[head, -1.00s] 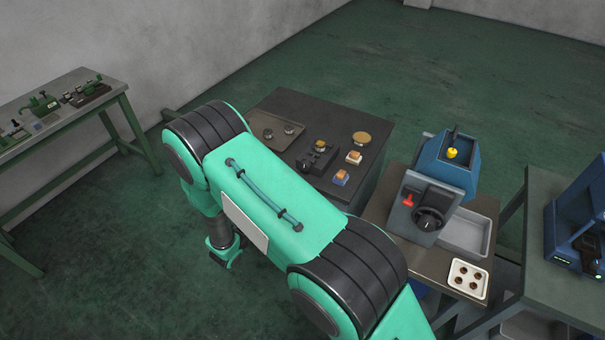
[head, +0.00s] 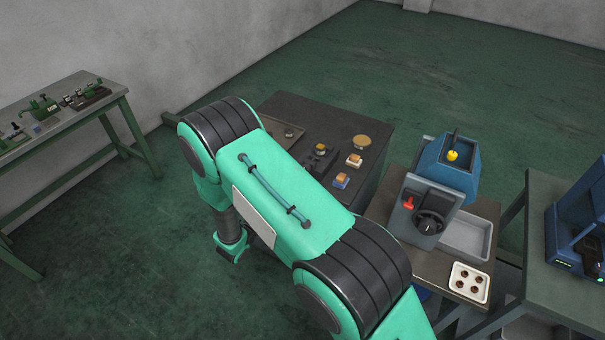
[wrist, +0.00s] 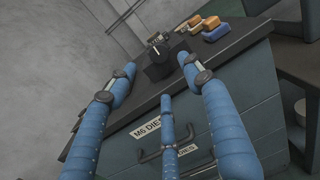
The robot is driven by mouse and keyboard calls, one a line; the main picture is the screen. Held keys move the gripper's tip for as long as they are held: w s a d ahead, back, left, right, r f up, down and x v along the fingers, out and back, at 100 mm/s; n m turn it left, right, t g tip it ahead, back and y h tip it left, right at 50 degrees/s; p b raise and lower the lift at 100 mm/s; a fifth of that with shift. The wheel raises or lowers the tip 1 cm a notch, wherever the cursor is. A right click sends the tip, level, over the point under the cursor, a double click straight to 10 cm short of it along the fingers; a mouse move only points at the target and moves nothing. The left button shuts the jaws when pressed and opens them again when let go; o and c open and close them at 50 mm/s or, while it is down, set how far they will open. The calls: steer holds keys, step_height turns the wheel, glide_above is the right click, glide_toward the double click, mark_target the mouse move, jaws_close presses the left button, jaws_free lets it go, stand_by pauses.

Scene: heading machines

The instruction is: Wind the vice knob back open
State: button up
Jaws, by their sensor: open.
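The vice (head: 321,158) is a small dark block on the dark bench (head: 345,122), partly covered by my arm in the head view. In the wrist view the vice (wrist: 160,68) stands near the bench's edge, beyond my fingers.
Two orange-topped blocks (head: 354,160) and a round tan disc (head: 361,141) lie right of the vice. The bench front has drawers with a handle (wrist: 176,150). A blue machine (head: 446,165) stands on the bench at right. Open floor (head: 130,260) lies to the left.

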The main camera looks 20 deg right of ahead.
mark_target(306, 168)
steer(key=x, duration=1)
steer(key=shift+w+d+b, duration=0.1)
steer(key=shift+w+b, duration=0.05)
steer(key=shift+b, duration=0.15)
steer(key=shift+c, duration=0.5)
steer(key=c, duration=1)
